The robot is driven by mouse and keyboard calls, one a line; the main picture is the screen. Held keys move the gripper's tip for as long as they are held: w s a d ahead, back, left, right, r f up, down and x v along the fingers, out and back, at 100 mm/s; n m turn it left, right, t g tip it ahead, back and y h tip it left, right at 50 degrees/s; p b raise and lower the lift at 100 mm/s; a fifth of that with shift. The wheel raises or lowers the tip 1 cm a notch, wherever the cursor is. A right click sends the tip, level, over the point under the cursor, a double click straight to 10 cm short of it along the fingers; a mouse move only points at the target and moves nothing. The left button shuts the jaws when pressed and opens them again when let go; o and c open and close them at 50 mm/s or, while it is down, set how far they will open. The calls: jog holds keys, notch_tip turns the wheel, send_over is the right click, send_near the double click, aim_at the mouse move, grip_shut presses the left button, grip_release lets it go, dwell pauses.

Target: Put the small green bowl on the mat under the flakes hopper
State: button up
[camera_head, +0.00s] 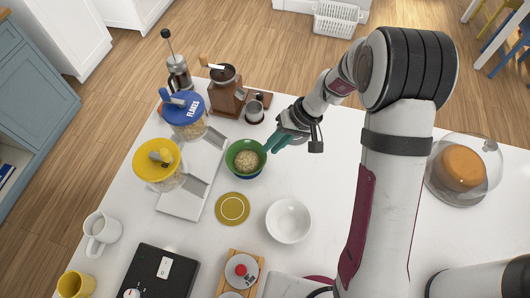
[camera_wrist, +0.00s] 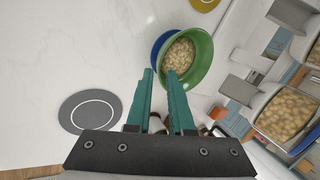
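The small green bowl (camera_head: 233,159), filled with pale flakes, sits over a round blue mat (camera_head: 257,175), to the right of the hoppers. In the wrist view the bowl (camera_wrist: 207,60) overlaps most of the blue mat (camera_wrist: 156,47). My gripper (camera_head: 272,147) is at the bowl's right rim. In the wrist view its teal fingertips (camera_wrist: 160,74) straddle the near rim, with a gap between them. Whether either finger touches the rim is unclear. The flakes hopper, with a blue lid (camera_head: 179,110), stands behind and left of the bowl on a light stand.
A yellow-lidded hopper (camera_head: 150,172) stands left. A yellow round mat (camera_head: 232,208) and white bowl (camera_head: 288,222) lie in front. A grey round mat (camera_wrist: 90,111) shows in the wrist view.

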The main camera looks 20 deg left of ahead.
jog(key=v, duration=0.7)
jog(key=s+d+r+m+t+h, duration=0.1)
jog(key=s+d+r+m, duration=0.2)
jog(key=s+r, duration=0.25)
jog(key=s+d+r+m+h, duration=0.1)
jog(key=s+d+r+m, duration=0.1)
jog(key=s+d+r, duration=0.3)
jog(key=s+d+m, duration=0.1)
jog(key=s+m, duration=0.1)
jog(key=s, duration=0.4)
jog(key=s+d+m+t+h, duration=0.1)
jog(key=s+d+m, duration=0.1)
jog(key=s, duration=0.5)
jog(key=shift+d+f+m+h, duration=0.15)
jog(key=shift+d+m+h, duration=0.15)
jog(key=shift+m, duration=0.3)
